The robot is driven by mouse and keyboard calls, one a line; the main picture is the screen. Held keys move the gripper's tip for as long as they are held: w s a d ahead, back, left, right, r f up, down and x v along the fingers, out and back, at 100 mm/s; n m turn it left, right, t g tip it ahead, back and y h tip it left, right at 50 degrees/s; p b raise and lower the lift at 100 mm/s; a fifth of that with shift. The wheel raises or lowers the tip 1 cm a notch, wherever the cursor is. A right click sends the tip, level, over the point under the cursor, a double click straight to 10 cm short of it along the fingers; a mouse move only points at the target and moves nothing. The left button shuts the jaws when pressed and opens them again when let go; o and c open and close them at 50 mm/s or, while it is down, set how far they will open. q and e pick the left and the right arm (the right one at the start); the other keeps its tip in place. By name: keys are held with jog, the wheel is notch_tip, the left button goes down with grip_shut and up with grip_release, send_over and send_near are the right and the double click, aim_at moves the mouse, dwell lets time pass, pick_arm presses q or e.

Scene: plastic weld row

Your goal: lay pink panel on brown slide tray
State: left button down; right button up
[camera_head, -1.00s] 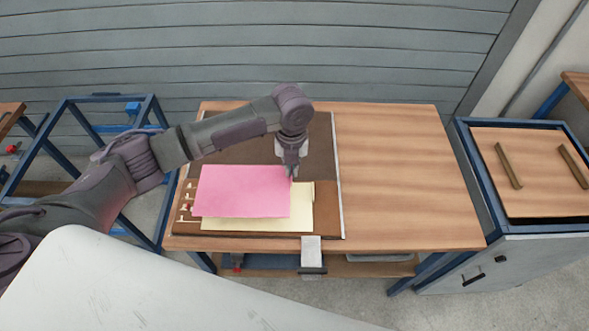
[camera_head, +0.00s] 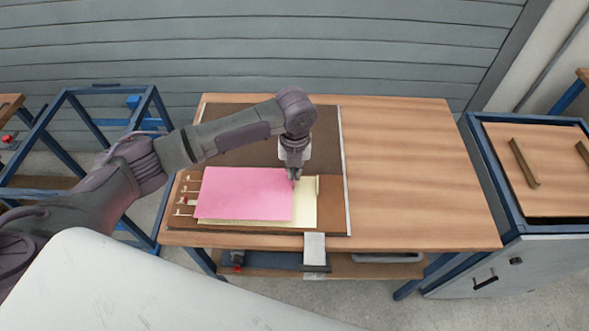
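The pink panel (camera_head: 244,194) is a thin flat sheet, held at its upper right corner by my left gripper (camera_head: 294,177), whose fingers are closed at that edge. It lies over a pale yellow panel (camera_head: 306,208), which shows along the right and front edges. A thin gap may remain between the two; I cannot tell if they touch. The yellow panel is on the brown slide tray (camera_head: 335,205), which has small stops at its left and an upright stop at the yellow panel's right. My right gripper is out of view.
A dark brown surface (camera_head: 250,150) lies behind the tray, with a pale rail (camera_head: 344,180) on the right. The wooden table (camera_head: 410,170) is clear to the right. A white block (camera_head: 315,248) sticks out at the front. A blue-framed cabinet (camera_head: 500,245) stands at right.

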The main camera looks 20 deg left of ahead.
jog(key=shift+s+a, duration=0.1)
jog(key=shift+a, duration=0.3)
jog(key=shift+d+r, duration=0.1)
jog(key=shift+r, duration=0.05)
pick_arm(q)
jog(key=shift+r+p, duration=0.1)
jog(key=shift+p, duration=0.35)
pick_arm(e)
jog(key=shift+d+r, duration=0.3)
pick_arm(q)
jog(key=shift+p, duration=0.35)
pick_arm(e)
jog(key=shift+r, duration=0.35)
pick_arm(q)
jog(key=shift+f, duration=0.3)
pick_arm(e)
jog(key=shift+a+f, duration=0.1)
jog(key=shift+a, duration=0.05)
